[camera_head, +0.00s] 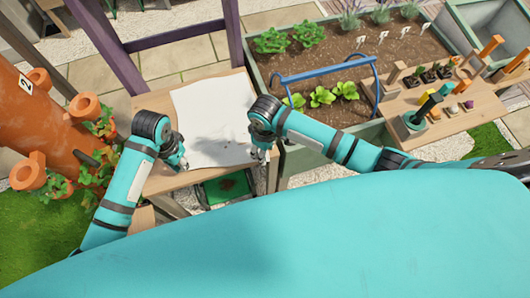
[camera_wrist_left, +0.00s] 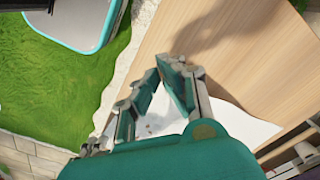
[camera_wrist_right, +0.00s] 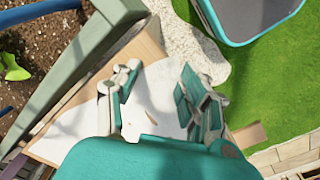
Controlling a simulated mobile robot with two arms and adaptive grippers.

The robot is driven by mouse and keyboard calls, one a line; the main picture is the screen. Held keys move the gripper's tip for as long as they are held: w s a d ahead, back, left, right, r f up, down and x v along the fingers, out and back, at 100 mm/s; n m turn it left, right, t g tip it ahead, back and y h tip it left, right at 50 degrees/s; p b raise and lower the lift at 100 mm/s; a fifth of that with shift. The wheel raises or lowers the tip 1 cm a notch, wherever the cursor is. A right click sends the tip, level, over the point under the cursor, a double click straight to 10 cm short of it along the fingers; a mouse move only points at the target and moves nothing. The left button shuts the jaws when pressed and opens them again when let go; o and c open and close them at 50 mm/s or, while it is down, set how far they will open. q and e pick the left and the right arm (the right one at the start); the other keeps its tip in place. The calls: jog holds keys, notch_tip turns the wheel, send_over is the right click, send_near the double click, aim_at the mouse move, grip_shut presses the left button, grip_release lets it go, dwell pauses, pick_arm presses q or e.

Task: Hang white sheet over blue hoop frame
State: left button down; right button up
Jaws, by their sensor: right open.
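The white sheet (camera_head: 208,105) lies spread on the wooden table (camera_head: 152,102) in front of me. The blue hoop frame (camera_head: 325,69) stands over the planter bed to the right of the table. My left gripper (camera_head: 180,164) is low at the sheet's near left corner. In the left wrist view its fingertips (camera_wrist_left: 163,68) are close together; I cannot tell whether sheet is between them. My right gripper (camera_head: 262,154) is at the sheet's near right corner. In the right wrist view its fingers (camera_wrist_right: 158,82) are apart, with the sheet (camera_wrist_right: 155,105) behind them.
The planter bed (camera_head: 410,45) holds soil and green plants. A wooden shelf (camera_head: 455,115) with tools and small pots is on the right. A terracotta tower planter (camera_head: 45,120) stands at the left. A green tray (camera_head: 228,187) is below the table's near edge. A purple beam (camera_head: 175,35) crosses behind.

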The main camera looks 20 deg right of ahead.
jog(key=shift+f, duration=0.15)
jog(key=shift+c, duration=0.2)
grip_shut()
dwell(0.3)
jog(key=shift+r, duration=2.55)
